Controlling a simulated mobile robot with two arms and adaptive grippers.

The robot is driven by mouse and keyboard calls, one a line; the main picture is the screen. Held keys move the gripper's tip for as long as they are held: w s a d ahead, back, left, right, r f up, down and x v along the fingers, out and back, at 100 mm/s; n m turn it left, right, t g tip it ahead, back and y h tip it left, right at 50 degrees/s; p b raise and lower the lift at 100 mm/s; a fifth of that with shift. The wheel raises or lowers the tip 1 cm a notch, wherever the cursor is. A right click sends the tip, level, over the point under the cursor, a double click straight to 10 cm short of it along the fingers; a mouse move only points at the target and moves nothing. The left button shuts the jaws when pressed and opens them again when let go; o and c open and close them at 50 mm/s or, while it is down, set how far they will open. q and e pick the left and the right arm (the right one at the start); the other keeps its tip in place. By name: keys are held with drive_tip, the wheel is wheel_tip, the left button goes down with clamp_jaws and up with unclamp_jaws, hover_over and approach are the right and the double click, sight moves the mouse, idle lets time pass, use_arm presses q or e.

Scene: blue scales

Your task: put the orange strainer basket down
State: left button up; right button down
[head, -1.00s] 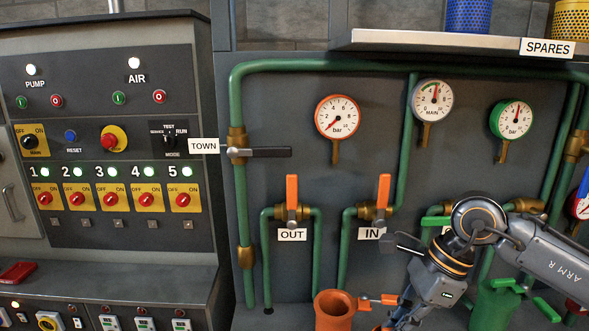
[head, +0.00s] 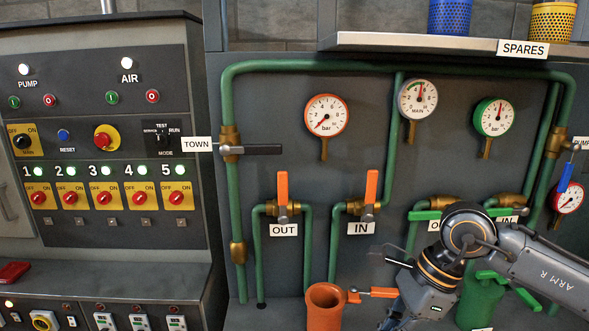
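I cannot make out the orange strainer basket in the head view. An open-topped orange pot (head: 324,309) stands at the bottom centre, with an orange lever (head: 378,292) beside its rim on the right. My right arm comes in from the right and its wrist points down, to the right of the orange pot. My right gripper (head: 398,318) is at the bottom edge of the view, mostly cut off. Its fingertips and anything between them are hidden. My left gripper is out of view.
A shelf (head: 420,44) marked SPARES holds a blue perforated basket (head: 450,16) and a yellow one (head: 552,22). A green pot (head: 480,300) stands behind my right forearm. Green pipes, valve levers and gauges cover the wall. A control panel (head: 100,130) fills the left.

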drive_tip(key=shift+s+d+r, duration=0.1)
drive_tip(key=shift+d, duration=0.2)
drive_tip(key=shift+s+d+f+n+g, duration=0.15)
drive_tip(key=shift+s+f+n+g, duration=0.2)
drive_tip(key=shift+f+n, duration=0.25)
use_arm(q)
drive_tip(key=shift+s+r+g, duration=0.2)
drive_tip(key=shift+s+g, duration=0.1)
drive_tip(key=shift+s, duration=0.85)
use_arm(e)
drive_tip(key=s+d+f+n+g+h, duration=0.3)
drive_tip(key=s+f+n, duration=0.4)
drive_tip(key=n, duration=0.9)
drive_tip(key=shift+s+d+f+g+h, duration=0.3)
drive_tip(key=shift+d+f+h, duration=0.2)
drive_tip(key=shift+h, duration=0.3)
